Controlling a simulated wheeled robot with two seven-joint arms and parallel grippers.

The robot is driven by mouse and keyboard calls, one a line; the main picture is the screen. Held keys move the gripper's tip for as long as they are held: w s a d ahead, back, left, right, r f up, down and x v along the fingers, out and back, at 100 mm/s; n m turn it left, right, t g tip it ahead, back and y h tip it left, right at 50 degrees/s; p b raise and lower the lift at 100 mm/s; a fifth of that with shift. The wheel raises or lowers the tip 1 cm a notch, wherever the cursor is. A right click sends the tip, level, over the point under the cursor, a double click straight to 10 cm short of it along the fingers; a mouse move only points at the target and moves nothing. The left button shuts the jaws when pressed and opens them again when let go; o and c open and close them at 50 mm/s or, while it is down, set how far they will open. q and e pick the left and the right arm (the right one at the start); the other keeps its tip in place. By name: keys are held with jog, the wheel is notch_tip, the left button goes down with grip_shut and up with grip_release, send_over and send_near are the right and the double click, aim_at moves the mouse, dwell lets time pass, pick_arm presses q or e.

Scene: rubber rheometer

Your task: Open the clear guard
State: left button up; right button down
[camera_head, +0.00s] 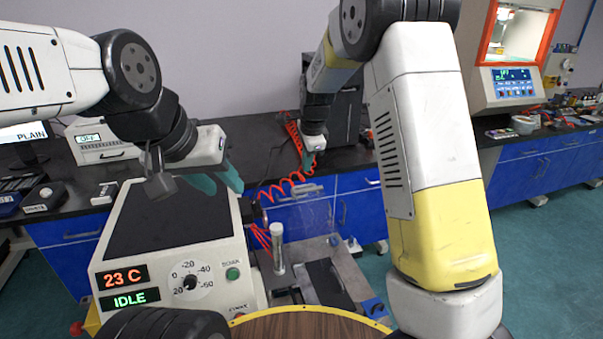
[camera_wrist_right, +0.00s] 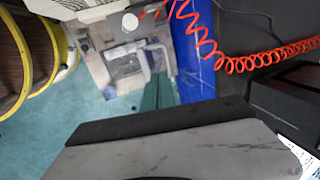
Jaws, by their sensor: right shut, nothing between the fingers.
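A faint clear pane, which looks like the clear guard (camera_head: 300,216), stands over the small bench fixture (camera_head: 325,283) in the middle of the head view; its edges are hard to make out. In the right wrist view the fixture (camera_wrist_right: 128,68) shows beyond my fingers, and I cannot separate the pane from it. My right gripper (camera_head: 313,157) is above and behind the pane, pointing down, apart from it, shut and empty. Its teal fingers (camera_wrist_right: 160,93) show together in the wrist view. My left gripper (camera_head: 217,181) hangs over the grey instrument, its teal fingers apart and empty.
The grey instrument (camera_head: 205,259) reads 23 C and IDLE and stands left of the fixture. A red coiled hose (camera_head: 290,187) hangs near my right gripper. A round wooden top (camera_head: 305,325) is at the front. An orange-framed machine (camera_head: 514,85) stands far right.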

jog(key=x, duration=1)
jog(key=shift+w+a+r, duration=0.2)
jog(key=shift+w+a, duration=0.05)
jog(key=shift+w, duration=0.45)
jog(key=shift+w+a+r, duration=0.2)
jog(key=shift+w+r, duration=0.05)
jog(key=shift+w, duration=0.45)
jog(key=w+a, duration=0.3)
jog(key=w, duration=0.7)
jog(key=shift+w+a, duration=0.25)
jog(key=shift+w, duration=0.15)
jog(key=shift+r, duration=0.2)
